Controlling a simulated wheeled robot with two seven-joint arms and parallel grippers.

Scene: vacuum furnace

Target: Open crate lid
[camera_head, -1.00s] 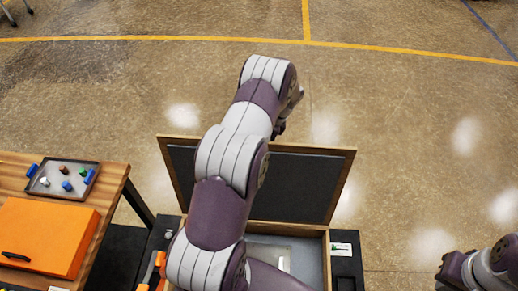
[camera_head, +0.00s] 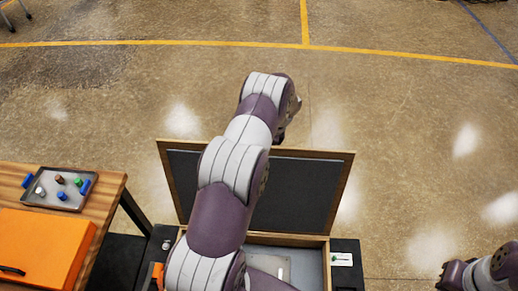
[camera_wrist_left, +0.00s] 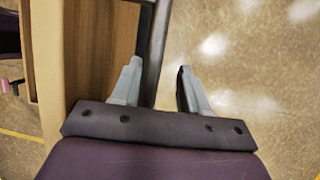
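The crate (camera_head: 327,262) stands at the bottom centre of the head view. Its wood-framed lid with a dark inner panel (camera_head: 300,190) stands raised at the crate's far side. My left arm reaches across the crate and lid, hiding part of both. My left gripper is mostly hidden behind its own wrist in the head view.
A wooden table (camera_head: 108,187) at the left holds a tray (camera_head: 50,200) of small coloured items and an orange case (camera_head: 45,240). A dark surface borders the crate, with a small labelled item (camera_head: 342,259) on its right. Floor beyond is clear.

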